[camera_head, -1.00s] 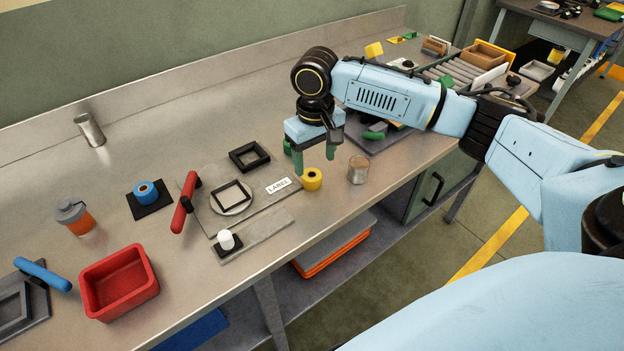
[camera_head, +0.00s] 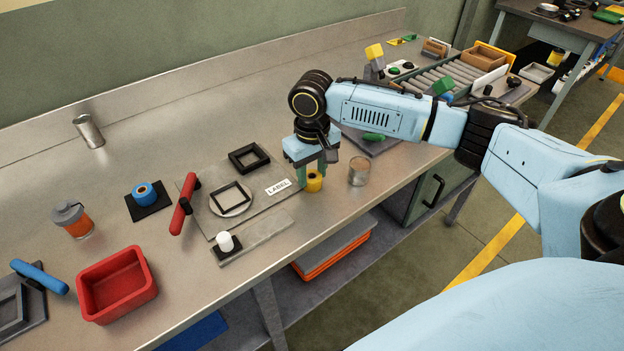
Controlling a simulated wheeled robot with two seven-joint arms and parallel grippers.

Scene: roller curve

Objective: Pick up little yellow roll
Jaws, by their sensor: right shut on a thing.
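The little yellow roll (camera_head: 314,183) stands on the metal bench near its front edge, right of the white label card. My right gripper (camera_head: 312,180) has come down over it, with a green finger on each side. It is shut on the roll, and the fingers partly cover the roll's sides. The roll appears to be still at bench level. My left gripper is not in view.
The label card (camera_head: 278,186) lies to the left, beside a plate with black frames and a red-handled tool (camera_head: 184,206).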

